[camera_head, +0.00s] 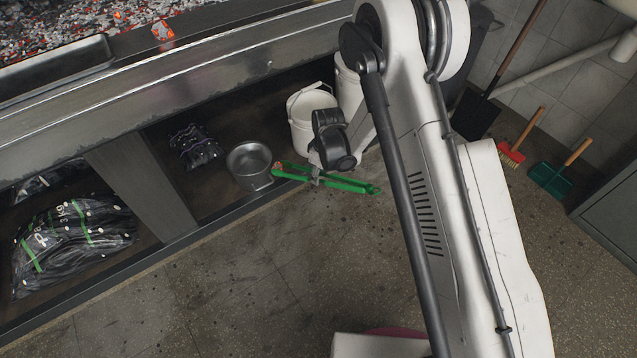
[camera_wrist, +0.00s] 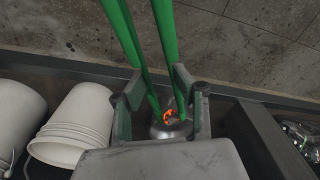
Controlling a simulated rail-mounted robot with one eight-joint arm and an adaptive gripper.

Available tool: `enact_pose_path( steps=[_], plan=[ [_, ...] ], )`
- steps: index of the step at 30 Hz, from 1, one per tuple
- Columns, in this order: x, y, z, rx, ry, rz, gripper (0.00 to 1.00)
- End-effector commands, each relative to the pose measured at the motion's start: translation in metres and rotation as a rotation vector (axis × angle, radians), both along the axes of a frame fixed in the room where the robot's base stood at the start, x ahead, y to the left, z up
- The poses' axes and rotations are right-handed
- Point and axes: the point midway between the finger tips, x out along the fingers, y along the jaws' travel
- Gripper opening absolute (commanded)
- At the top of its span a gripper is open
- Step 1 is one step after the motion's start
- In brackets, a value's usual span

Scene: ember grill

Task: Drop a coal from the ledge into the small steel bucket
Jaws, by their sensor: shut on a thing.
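My gripper (camera_head: 317,176) is shut on green tongs (camera_head: 347,184), low at the front of the shelf under the grill. The tongs also run between my fingers (camera_wrist: 163,100) in the wrist view. The small steel bucket (camera_head: 250,166) stands just left of the tong tips in the head view. In the wrist view, a glowing orange coal (camera_wrist: 171,117) shows at the tong tips, over or in the steel bucket (camera_wrist: 168,132). I cannot tell whether the tips still grip it. Another glowing coal (camera_head: 162,31) lies on the grill ledge (camera_head: 215,30).
White buckets (camera_head: 303,118) stand on the shelf behind my gripper. Dark plastic bags (camera_head: 197,147) lie left of the steel bucket. A shelf lip (camera_head: 215,230) runs along the front. The floor in front is clear.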

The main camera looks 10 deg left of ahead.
Motion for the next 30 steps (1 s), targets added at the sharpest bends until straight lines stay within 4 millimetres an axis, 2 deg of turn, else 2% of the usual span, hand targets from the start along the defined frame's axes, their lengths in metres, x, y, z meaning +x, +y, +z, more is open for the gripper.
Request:
enact_pose_path(
  steps=[8,30],
  plan=[
    [0.005,0.014,-0.009,0.0,-0.001,0.016,0.0],
    [0.047,0.088,-0.028,0.0,-0.001,0.015,0.0]
  ],
)
